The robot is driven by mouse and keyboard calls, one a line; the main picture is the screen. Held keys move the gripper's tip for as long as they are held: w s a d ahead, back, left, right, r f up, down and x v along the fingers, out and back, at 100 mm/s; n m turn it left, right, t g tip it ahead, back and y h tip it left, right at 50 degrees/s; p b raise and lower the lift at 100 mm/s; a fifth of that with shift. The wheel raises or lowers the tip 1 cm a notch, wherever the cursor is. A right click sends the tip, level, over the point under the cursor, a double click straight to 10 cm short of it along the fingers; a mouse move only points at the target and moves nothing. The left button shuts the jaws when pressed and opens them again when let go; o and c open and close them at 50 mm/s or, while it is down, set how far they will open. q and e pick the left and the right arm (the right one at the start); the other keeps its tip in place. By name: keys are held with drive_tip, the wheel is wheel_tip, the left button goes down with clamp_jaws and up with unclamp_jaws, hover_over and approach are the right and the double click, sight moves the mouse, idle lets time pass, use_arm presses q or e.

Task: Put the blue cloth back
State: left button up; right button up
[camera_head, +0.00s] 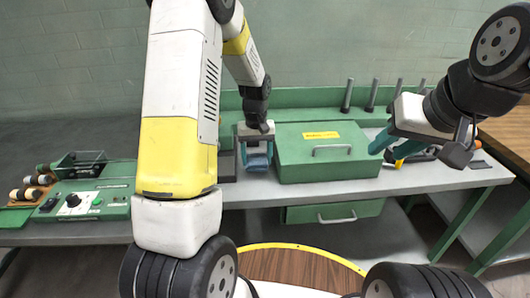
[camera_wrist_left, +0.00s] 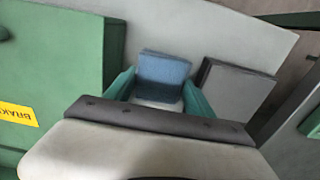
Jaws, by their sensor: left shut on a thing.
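My left gripper (camera_head: 256,160) is over the grey workbench, just left of the green box. In the left wrist view its teal fingers (camera_wrist_left: 160,95) are shut on the blue cloth (camera_wrist_left: 163,70), a small folded blue piece. In the head view the cloth (camera_head: 257,147) shows only partly between the fingers. I cannot tell whether it touches the bench top. My right gripper (camera_head: 392,148) is over the right part of the bench, with its teal fingers apart; nothing is clearly held between them.
The green box (camera_head: 313,165) with a yellow label stands beside the left gripper. A grey block (camera_wrist_left: 235,90) lies on its other side. A green control panel (camera_head: 90,202), a dark wire basket (camera_head: 80,165) and spools (camera_head: 30,188) are at the left. Several grey posts (camera_head: 347,95) stand behind.

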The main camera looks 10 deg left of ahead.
sight(257, 164)
use_arm(q)
drive_tip(key=shift+w+a, duration=0.25)
drive_tip(key=shift+w, duration=0.35)
drive_tip(key=shift+f, duration=1.8)
drive_tip(key=shift+f, duration=0.15)
drive_tip(key=o, duration=1.3)
